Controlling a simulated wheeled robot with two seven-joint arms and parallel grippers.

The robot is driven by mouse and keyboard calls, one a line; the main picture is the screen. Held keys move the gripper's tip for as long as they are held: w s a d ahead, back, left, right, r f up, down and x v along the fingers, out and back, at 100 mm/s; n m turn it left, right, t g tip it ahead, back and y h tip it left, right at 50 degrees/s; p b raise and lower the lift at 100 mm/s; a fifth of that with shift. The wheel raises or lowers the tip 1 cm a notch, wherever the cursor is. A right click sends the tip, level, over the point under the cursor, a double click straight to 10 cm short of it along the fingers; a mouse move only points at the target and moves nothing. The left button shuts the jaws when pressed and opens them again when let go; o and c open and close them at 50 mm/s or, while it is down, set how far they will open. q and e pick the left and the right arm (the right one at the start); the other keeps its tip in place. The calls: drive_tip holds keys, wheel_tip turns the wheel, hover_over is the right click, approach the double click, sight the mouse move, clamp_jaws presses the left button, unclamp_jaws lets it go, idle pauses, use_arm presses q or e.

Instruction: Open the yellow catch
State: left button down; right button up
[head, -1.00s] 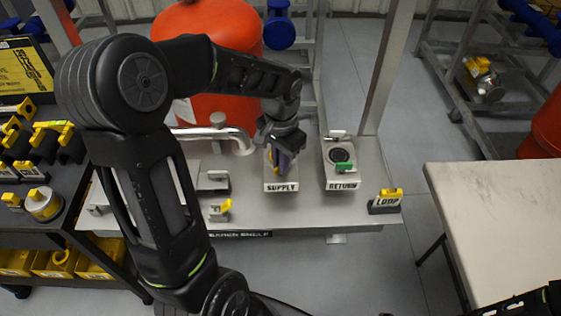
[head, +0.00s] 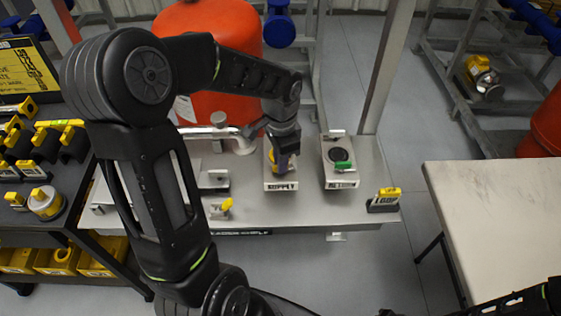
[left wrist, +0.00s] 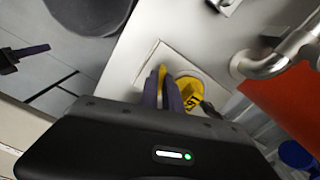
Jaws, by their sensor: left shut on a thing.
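The yellow catch (head: 271,156) is on the small pale block labelled SUPPLY (head: 281,185), on the grey metal skid top. My left gripper (head: 281,165) reaches down over this block and its purple-grey fingers hide part of the catch. In the left wrist view the fingers (left wrist: 168,94) are closed on a thin yellow piece (left wrist: 161,78). A round yellow part with dark lettering (left wrist: 190,88) sits right beside them. The exact angle of the catch is hard to tell behind the fingers. My right gripper is not in view.
Beside it stands the RETURN block (head: 341,160) with a green lever. A LOOP tag (head: 384,200) is at the skid's right corner. A silver pipe (head: 240,142) and orange tank (head: 210,60) stand behind. A pale table (head: 500,220) is at right.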

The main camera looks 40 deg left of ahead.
use_arm(q)
drive_tip(key=shift+r+m+p, duration=0.1)
drive_tip(key=shift+m+p, duration=0.25)
drive_tip(key=shift+m, duration=1.35)
drive_tip(key=shift+p, duration=0.35)
drive_tip(key=c, duration=1.5)
unclamp_jaws()
drive_tip(key=shift+m, duration=0.3)
drive_tip(key=shift+c, duration=0.2)
